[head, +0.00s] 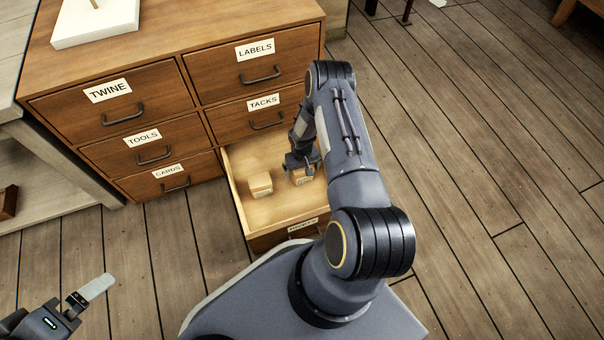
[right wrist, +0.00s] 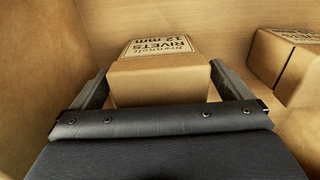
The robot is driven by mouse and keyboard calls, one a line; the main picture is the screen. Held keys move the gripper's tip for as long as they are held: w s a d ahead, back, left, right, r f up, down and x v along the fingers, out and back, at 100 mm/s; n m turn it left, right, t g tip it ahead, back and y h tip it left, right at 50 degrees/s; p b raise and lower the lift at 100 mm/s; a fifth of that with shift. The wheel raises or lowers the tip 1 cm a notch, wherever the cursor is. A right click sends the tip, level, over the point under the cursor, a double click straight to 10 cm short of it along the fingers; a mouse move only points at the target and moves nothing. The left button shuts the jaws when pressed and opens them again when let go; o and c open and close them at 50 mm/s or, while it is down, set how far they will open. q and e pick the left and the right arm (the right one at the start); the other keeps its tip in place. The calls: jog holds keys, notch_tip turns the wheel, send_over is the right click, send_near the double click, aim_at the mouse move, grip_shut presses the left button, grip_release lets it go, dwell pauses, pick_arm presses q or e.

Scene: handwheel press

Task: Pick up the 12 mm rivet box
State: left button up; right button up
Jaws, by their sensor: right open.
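The 12 mm rivet box (right wrist: 158,82) is a small tan carton with "RIVETS 12 mm" printed on its top. In the right wrist view it sits between the two fingers of my open right gripper (right wrist: 163,88), one finger along each side. Whether the fingers touch it I cannot tell. In the head view my right gripper (head: 300,163) reaches down into the open drawer (head: 238,196), over the box (head: 303,177), which is partly hidden by it. My left gripper (head: 88,293) is at the lower left, away from the cabinet, its opening unclear.
Another tan box (head: 260,184) lies in the drawer left of the gripper. Cartons also show at the right wrist view's right edge (right wrist: 285,62). The drawer's wooden walls are close around. The wooden cabinet (head: 200,30) has closed labelled drawers. Floor (head: 480,130) at right is clear.

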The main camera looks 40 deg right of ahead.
jog(key=c, duration=1.2)
jog(key=shift+r, duration=0.1)
jog(key=shift+c, duration=0.7)
jog(key=shift+r, duration=0.1)
